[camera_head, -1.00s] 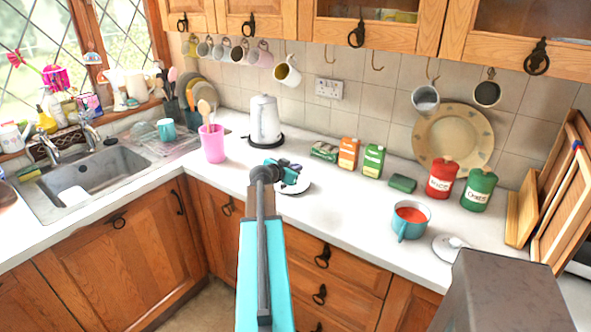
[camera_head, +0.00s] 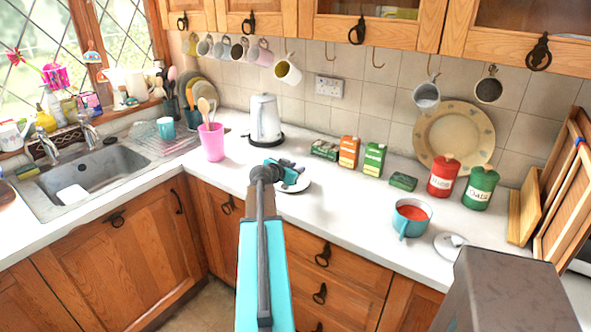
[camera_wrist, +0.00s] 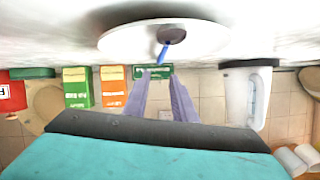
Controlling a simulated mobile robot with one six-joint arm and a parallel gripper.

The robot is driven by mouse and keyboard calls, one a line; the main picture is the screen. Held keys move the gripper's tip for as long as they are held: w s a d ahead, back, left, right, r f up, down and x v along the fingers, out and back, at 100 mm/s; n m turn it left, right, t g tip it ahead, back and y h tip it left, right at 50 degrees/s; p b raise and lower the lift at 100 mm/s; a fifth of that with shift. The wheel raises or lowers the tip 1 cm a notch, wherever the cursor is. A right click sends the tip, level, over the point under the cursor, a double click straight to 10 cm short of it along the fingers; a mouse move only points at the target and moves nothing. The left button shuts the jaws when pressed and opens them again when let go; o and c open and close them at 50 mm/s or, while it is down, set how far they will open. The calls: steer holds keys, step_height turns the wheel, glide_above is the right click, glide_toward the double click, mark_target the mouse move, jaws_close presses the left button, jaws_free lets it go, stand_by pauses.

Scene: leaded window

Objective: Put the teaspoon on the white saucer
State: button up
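The white saucer (camera_head: 303,186) lies on the counter beyond my gripper, partly hidden by it in the head view. In the wrist view the saucer (camera_wrist: 125,42) is at the top of the picture. The teaspoon (camera_wrist: 171,35) shows its dark bowl over the middle of the saucer, with its blue handle pointing back toward my fingers. The spoon appears to rest on the saucer. My gripper (camera_wrist: 163,82) has its two fingers apart, with a gap between the tips. The handle's end is just ahead of the fingertips. In the head view my gripper (camera_head: 292,172) is over the saucer.
A pink utensil pot (camera_head: 212,142) and white kettle (camera_head: 264,120) stand to the left. Cartons (camera_head: 348,152) and red and green tins (camera_head: 443,177) line the back. A blue pan of red contents (camera_head: 411,215) is to the right. The counter's front strip is clear.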

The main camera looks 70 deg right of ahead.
steer(key=shift+r+p, duration=0.2)
steer(key=shift+p, duration=0.1)
steer(key=shift+r+p, duration=0.45)
steer(key=shift+p, duration=0.3)
steer(key=shift+a, duration=0.35)
steer(key=b+v, duration=0.3)
steer(key=v, duration=0.8)
steer(key=shift+a, duration=0.15)
steer(key=shift+w, duration=0.15)
